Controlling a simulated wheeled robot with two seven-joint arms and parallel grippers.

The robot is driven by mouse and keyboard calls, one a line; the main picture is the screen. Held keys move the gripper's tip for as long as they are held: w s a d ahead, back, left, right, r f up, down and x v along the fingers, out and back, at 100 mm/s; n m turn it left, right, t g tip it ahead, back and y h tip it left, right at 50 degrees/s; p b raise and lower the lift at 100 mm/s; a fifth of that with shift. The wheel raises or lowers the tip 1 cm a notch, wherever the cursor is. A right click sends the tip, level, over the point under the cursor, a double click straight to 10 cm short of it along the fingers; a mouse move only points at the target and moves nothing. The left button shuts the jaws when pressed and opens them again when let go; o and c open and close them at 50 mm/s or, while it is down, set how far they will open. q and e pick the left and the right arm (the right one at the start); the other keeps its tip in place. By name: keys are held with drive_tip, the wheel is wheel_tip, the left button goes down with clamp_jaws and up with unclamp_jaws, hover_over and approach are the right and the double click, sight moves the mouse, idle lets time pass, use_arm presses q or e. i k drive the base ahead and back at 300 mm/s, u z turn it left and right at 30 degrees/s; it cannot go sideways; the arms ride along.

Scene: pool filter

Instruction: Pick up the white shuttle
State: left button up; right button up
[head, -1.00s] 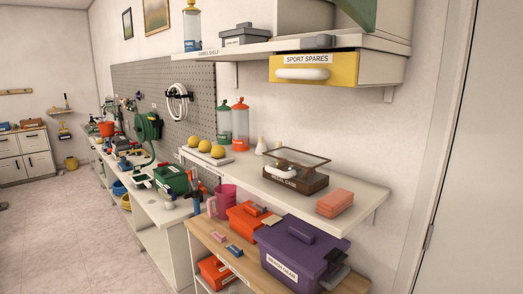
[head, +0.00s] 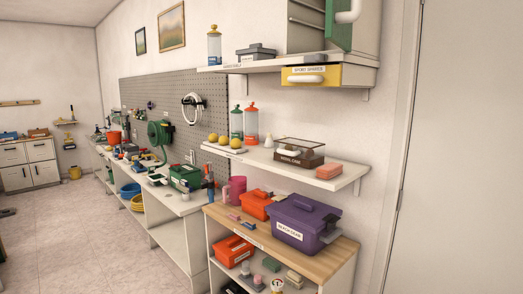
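A small white cone-shaped object (head: 268,141), which looks like a shuttle, stands on the middle wall shelf (head: 330,183). It is just left of the brown case with a clear lid (head: 299,153) and right of the red-topped bottle (head: 251,121). It is small in the picture, and its details are not clear. Small pale objects (head: 246,268) also sit on the low shelf under the wooden top; I cannot tell what they are. Neither of my grippers is in view.
A purple box (head: 303,222) and an orange box (head: 257,204) stand on the wooden-topped unit (head: 340,255). Yellow balls (head: 223,140) and a salmon block (head: 328,170) share the middle shelf. A yellow drawer (head: 311,76) hangs above. The floor at left (head: 80,240) is clear.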

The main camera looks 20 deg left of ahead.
sight(269, 143)
drive_tip(key=u, duration=1.55)
drive_tip(key=i, duration=2.05)
drive_tip(key=z, duration=1)
drive_tip(key=i, duration=1.1)
drive_tip(key=z, duration=1.15)
